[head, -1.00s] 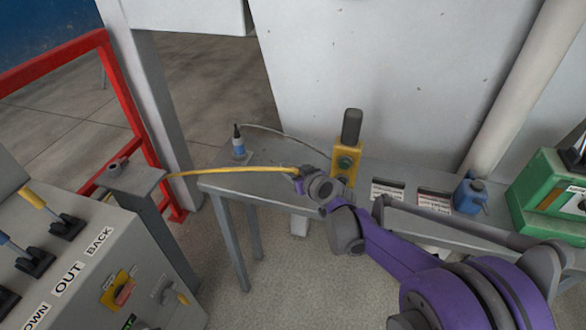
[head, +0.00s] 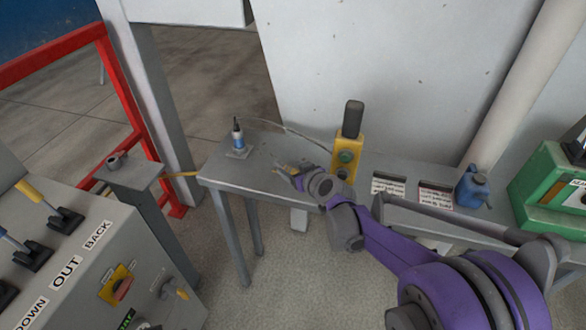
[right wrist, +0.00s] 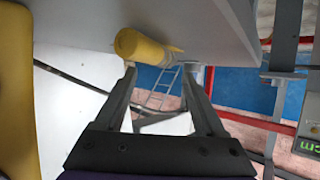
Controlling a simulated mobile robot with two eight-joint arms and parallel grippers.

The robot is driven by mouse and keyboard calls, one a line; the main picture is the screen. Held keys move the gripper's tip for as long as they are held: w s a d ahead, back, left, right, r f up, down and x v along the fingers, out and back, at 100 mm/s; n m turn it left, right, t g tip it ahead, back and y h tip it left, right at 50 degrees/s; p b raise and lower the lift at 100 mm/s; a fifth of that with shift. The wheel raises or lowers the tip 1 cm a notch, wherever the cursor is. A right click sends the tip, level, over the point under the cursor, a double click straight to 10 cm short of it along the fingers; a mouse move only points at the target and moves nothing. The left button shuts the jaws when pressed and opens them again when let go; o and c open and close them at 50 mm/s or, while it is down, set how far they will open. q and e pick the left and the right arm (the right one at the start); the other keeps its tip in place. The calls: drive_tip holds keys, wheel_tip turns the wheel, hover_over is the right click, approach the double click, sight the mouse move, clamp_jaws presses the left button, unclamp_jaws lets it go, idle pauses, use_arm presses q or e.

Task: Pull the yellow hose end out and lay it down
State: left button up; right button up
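A small yellow piece (head: 291,168), apparently the hose end, is at my right gripper's fingertips over the table. In the right wrist view a thick yellow cylinder (right wrist: 138,46) lies against a grey surface, by the left fingertip. My right gripper (right wrist: 169,68) has its two fingers spread, with a clear gap between them. It also shows in the head view (head: 285,174). Any link between the two yellow parts is hidden. My left gripper is out of view.
A lever console (head: 90,265) stands at left, a green box (head: 540,190) at right. The table's left part is largely bare.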

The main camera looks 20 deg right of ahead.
drive_tip(key=shift+s, duration=0.1)
drive_tip(key=p+v, duration=0.1)
drive_tip(key=v, duration=0.9)
drive_tip(key=shift+s+d+r, duration=0.1)
drive_tip(key=shift+s+r, duration=0.05)
drive_tip(key=shift+s, duration=0.15)
drive_tip(key=s+a+f+m+g+h, duration=0.1)
drive_tip(key=s+f+g, duration=0.2)
drive_tip(key=s, duration=0.9)
drive_tip(key=s+a+f+m+g+h+p, duration=0.1)
drive_tip(key=s+f+g, duration=0.3)
drive_tip(key=s, duration=0.8)
drive_tip(key=shift+a, duration=0.85)
